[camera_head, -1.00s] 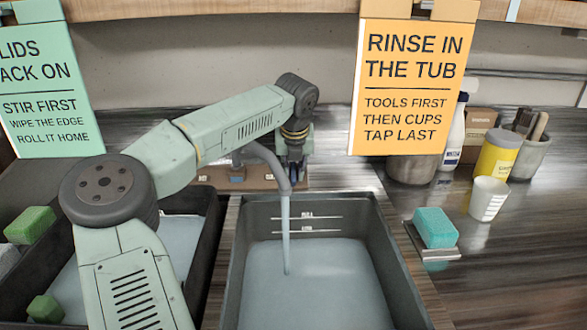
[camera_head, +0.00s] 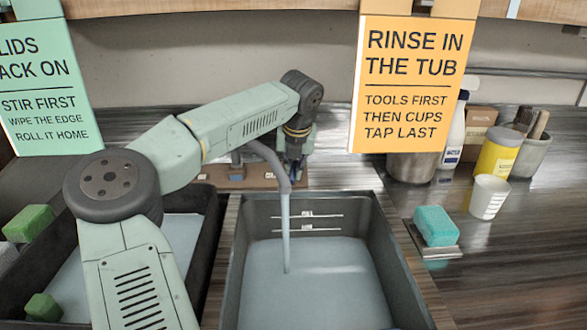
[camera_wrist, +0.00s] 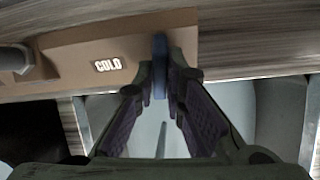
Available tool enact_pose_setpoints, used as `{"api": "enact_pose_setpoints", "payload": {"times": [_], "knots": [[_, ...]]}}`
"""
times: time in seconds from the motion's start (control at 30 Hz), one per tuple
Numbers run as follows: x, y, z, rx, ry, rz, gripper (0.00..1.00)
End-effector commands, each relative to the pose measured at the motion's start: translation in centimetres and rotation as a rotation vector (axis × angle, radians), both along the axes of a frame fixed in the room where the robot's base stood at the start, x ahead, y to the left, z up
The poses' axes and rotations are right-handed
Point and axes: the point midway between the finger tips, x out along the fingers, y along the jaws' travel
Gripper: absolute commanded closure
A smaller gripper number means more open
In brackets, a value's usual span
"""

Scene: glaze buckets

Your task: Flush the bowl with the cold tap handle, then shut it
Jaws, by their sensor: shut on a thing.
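The cold tap handle (camera_wrist: 159,66) is a blue bar on the brown tap board, right of the COLD label (camera_wrist: 109,66) in the wrist view. My gripper (camera_wrist: 161,80) is shut on this handle, a finger on each side. In the head view my gripper (camera_head: 294,168) reaches down behind the spout, and the handle is mostly hidden. The grey spout (camera_head: 268,158) pours a thin stream of water (camera_head: 286,240) into the right-hand grey basin, the bowl (camera_head: 236,262). Water (camera_head: 315,285) stands in it, below the two marked lines on its back wall.
A second dark basin (camera_head: 208,225) with green sponges lies left, partly behind my arm. A teal sponge (camera_head: 435,226), white cup (camera_head: 489,196), yellow jar (camera_head: 498,152) and bottle (camera_head: 456,135) stand right. An orange sign (camera_head: 415,75) hangs over the back. The right counter front is clear.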

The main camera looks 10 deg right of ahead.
Motion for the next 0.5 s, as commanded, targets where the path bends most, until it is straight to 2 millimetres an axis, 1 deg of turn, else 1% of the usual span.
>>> {"api": "enact_pose_setpoints", "payload": {"times": [0.5], "knots": [[-0.14,-0.26,-0.23,0.28,-0.057,-0.382,1.0]]}}
